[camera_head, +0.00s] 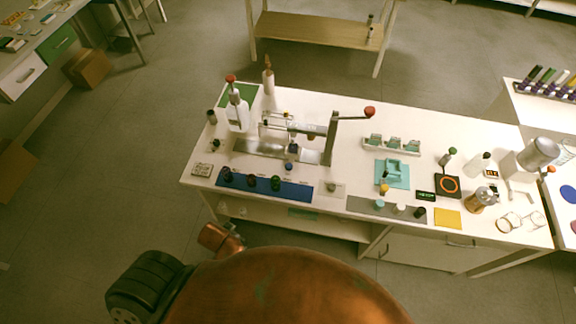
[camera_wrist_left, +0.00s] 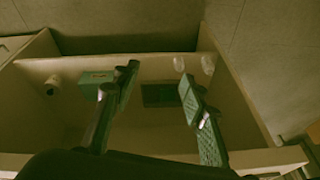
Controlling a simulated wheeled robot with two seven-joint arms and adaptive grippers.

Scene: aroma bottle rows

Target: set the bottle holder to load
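A metal press-like rig (camera_head: 283,147) stands on the left half of the white table, with a clear frame on it and an upright with a red-knobbed lever (camera_head: 369,111) at its right. I cannot tell for sure which part is the bottle holder; a teal fixture (camera_head: 393,173) also stands right of the rig. My left gripper shows in the left wrist view (camera_wrist_left: 159,77), its two fingers apart with nothing between them. Only part of my left arm shows in the head view, low at the table's front, away from the rig. My right gripper is out of view.
A green box (camera_wrist_left: 92,84) sits in the cream compartment below my left gripper.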

